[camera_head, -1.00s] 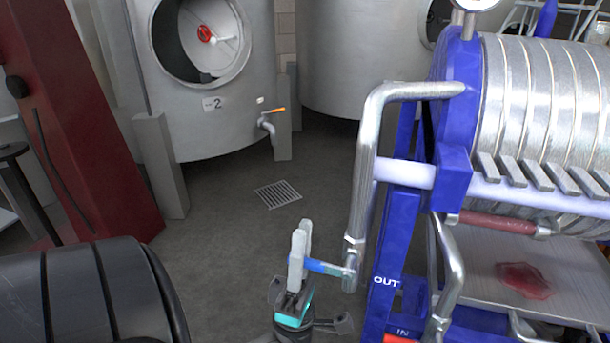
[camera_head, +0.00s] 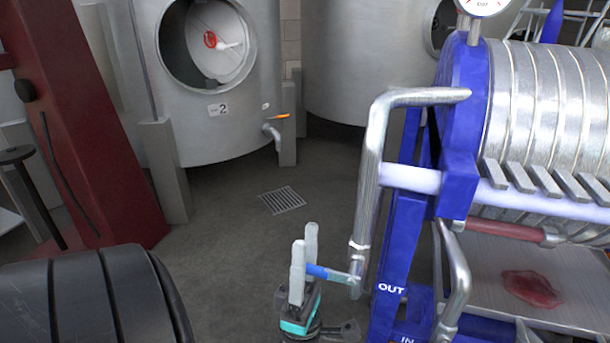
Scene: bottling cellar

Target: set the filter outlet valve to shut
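The filter outlet valve (camera_head: 355,281) sits at the low end of the silver outlet pipe, beside the white OUT label (camera_head: 391,288) on the blue filter frame (camera_head: 386,265). Its blue lever (camera_head: 325,272) sticks out to the left, nearly level and crosswise to the upright pipe. My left gripper (camera_head: 304,266) stands at the lever's free end, one pale finger on the near side and one behind. The fingers show a gap with the lever's end between them. The near finger hides the tip, and contact cannot be made out. My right gripper is not in view.
The silver outlet pipe (camera_head: 369,180) rises just right of my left gripper. A second pipe (camera_head: 456,275) stands further right, near the drip tray (camera_head: 560,318). A dark banded rounded body (camera_head: 90,300) fills the lower left. Grey floor with a drain grate (camera_head: 283,200) lies open behind.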

